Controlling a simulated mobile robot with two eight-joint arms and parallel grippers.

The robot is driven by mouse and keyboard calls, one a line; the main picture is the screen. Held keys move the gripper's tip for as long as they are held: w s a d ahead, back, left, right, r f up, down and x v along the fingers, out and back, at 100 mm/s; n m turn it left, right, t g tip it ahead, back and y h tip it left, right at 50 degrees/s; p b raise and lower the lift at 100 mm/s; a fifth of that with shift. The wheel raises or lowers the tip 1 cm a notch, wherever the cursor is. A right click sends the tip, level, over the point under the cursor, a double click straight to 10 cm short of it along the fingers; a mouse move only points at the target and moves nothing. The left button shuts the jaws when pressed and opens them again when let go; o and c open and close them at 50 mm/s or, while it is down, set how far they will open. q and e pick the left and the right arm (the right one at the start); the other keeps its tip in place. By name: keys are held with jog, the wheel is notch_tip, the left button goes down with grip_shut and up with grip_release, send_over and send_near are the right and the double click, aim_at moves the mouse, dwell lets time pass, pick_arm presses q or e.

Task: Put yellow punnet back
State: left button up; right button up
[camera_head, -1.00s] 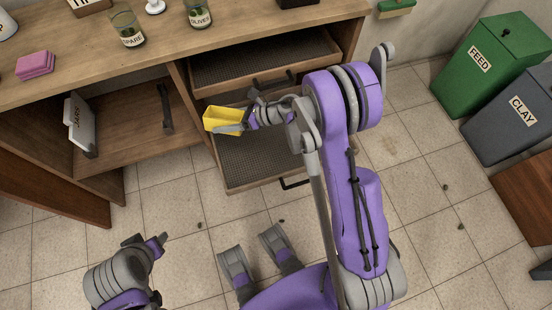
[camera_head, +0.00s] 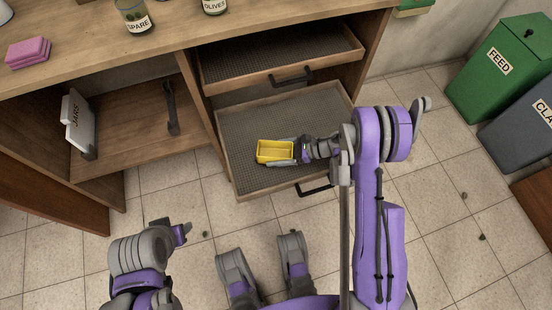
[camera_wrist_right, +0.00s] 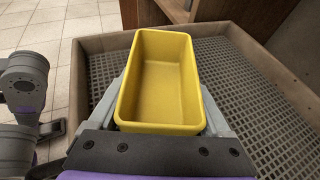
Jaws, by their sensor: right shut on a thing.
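The yellow punnet (camera_head: 275,151) is an empty open-topped box over the lower drawer (camera_head: 238,128), which is pulled out. My right gripper (camera_head: 293,152) is shut on the punnet. In the right wrist view the punnet (camera_wrist_right: 160,75) sits upright between the two grey fingers, with the drawer's mesh floor (camera_wrist_right: 255,85) around it. I cannot tell whether its base touches the floor. My left gripper (camera_head: 182,233) is apart from it, at the lower left; its jaws are too unclear to read.
The upper drawer (camera_head: 285,50) is also partly out above the lower one. A worktop holds a pink block (camera_head: 28,52) and the SPARE (camera_head: 133,17) and OLIVES (camera_head: 214,5) jars. An open cupboard (camera_head: 135,118) stands left. FEED (camera_head: 497,62) and CLAY bins stand right.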

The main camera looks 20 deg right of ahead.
aim_at(276, 159)
jog(key=shift+f+b, duration=0.45)
jog(key=shift+f, duration=1.55)
jog(key=shift+f, duration=0.1)
jog(key=shift+f, duration=0.15)
jog(key=o, duration=1.2)
jog(key=shift+c, duration=0.2)
jog(key=shift+r, duration=0.25)
jog(key=p+v, duration=0.1)
jog(key=v, duration=1.1)
jog(key=shift+p, duration=0.4)
